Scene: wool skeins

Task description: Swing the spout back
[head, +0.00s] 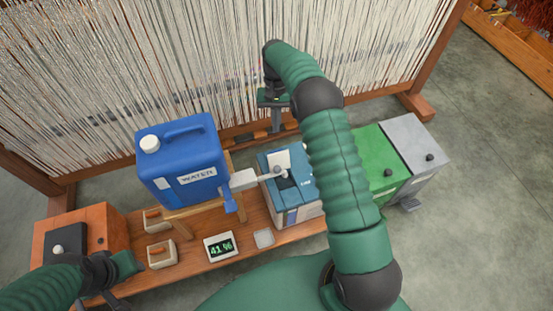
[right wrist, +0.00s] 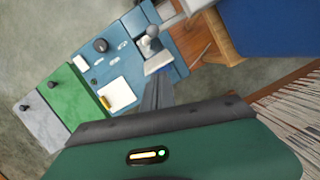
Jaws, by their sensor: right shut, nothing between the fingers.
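A blue water jug (head: 182,165) with a white cap sits on a wooden stand. Its pale grey spout (head: 245,179) points right, with its outer end over the teal box (head: 303,205). A grey round knob (head: 281,172) shows at that end; the spout also shows in the right wrist view (right wrist: 190,7). My right gripper (head: 276,122) is behind the teal box, fingers together and empty, apart from the spout. In the right wrist view its fingers (right wrist: 157,88) point toward the knob (right wrist: 152,34). My left gripper (head: 116,292) is at the lower left; its finger gap is unclear.
A green box (head: 365,150) and a grey box (head: 412,140) stand right of the teal one. An orange box (head: 98,222) is at left. A thread-strung loom (head: 200,60) stands close behind.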

